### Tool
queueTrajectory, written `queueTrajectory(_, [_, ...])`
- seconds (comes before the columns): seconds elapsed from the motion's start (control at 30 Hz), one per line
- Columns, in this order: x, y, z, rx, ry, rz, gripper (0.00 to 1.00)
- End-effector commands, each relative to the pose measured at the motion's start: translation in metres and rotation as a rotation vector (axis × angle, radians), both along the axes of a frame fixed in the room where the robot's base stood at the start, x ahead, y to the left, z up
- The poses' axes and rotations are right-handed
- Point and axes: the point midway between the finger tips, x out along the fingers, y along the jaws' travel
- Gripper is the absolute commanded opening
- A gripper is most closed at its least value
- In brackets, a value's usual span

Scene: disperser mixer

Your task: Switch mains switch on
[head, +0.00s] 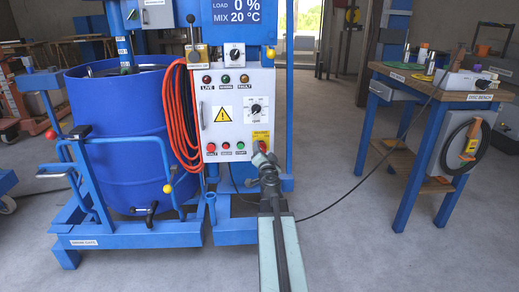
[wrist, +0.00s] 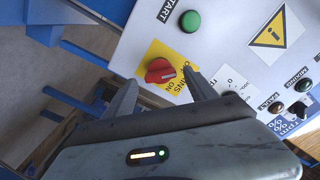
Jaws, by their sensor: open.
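The mains switch is a red rotary knob (wrist: 159,71) on a yellow label plate (wrist: 178,60) in the wrist view. The plate's lettering, partly covered, reads "MAINS ON". In the head view the yellow plate (head: 261,135) is at the lower right of the white control panel (head: 238,85), and my gripper (head: 262,158) covers most of the knob. My gripper (wrist: 161,77) is open in the wrist view, with one finger on each side of the red knob. I cannot tell whether the fingers touch it.
A green start button (wrist: 190,21) and a warning sign (wrist: 271,35) are near the knob. An orange cable (head: 182,115) hangs left of the panel beside a blue drum (head: 115,140). A workbench (head: 440,85) stands right, with open floor between.

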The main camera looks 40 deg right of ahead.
Motion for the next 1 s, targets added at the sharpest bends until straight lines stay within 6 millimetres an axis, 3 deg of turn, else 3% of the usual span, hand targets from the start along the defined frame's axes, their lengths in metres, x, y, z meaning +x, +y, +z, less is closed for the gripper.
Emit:
queueTrajectory(0.1, [0.0064, -0.0117, -0.0001, 0.000, 0.000, 0.000, 0.65])
queueTrajectory(0.37, [0.0075, -0.0113, -0.0001, 0.000, 0.000, 0.003, 0.65])
queueTrajectory(0.5, [0.0075, -0.0113, -0.0002, 0.000, 0.000, 0.003, 0.27])
queueTrajectory(0.6, [0.0074, -0.0114, -0.0002, 0.000, 0.000, 0.003, 0.03])
queueTrajectory(1.0, [0.0043, -0.0149, -0.0005, 0.066, -0.055, -0.003, 0.03])
